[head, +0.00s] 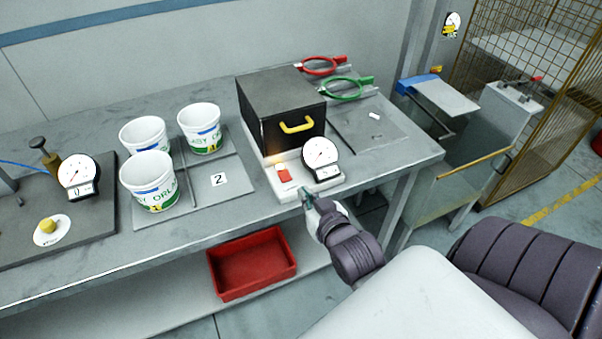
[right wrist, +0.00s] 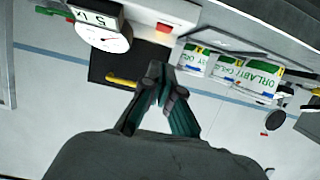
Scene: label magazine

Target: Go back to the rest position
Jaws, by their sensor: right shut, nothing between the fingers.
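My right gripper (head: 307,197) is at the front edge of the workbench, just in front of the white base with the dial gauge (head: 321,152) and the red switch (head: 284,175). In the right wrist view its two fingers (right wrist: 158,72) are together and hold nothing. I cannot tell in the head view whether it touches the base. My left gripper does not show in either view.
A black box (head: 280,105) with a yellow handle stands behind the gauge. White tubs (head: 152,182) stand to the left beside a plate marked 2 (head: 205,190). Red pliers (head: 320,66) and green pliers (head: 345,88) lie behind. A red bin (head: 252,264) sits on the lower shelf.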

